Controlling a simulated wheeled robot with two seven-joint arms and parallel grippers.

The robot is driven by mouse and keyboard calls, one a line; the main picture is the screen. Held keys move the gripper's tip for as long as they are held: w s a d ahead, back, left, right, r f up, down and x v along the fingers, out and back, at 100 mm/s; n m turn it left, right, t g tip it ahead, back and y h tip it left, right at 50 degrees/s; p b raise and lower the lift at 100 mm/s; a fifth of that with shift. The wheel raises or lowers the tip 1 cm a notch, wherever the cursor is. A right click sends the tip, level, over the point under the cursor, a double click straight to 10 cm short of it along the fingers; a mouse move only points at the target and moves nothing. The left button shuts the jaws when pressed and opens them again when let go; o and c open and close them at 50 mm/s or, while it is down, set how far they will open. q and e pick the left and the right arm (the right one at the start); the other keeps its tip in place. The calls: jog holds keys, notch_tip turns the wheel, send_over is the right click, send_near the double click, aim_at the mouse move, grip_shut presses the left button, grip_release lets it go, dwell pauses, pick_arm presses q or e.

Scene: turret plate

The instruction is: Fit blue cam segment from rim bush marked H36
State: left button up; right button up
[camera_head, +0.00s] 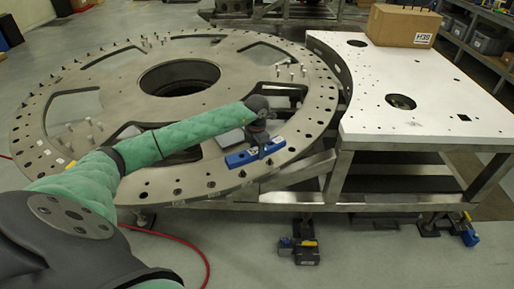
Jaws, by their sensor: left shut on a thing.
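The large round metal turret plate (215,60) fills the left and middle of the view, with many holes and short pins along its rim. My left arm, in a green sleeve, reaches over the plate from the left. My left gripper (261,143) points down at the plate's near right rim and is shut on the blue cam segment (240,158). The segment is a short blue bar, at or just above the rim; I cannot tell whether it touches. The gripper hides part of it. I cannot make out a rim bush marked H36. My right gripper is not in view.
A white-topped metal table (430,110) with holes stands against the plate's right side. A cardboard box (400,25) with a label sits at its back. A red hose (190,240) lies on the floor in front. Shelves with bins (485,42) stand at the far right.

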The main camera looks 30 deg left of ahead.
pick_arm(q)
jog(key=shift+f, duration=0.25)
jog(key=shift+s+f, duration=0.1)
jog(key=shift+f, duration=0.6)
jog(key=shift+f+b, duration=0.4)
jog(key=shift+f, duration=0.45)
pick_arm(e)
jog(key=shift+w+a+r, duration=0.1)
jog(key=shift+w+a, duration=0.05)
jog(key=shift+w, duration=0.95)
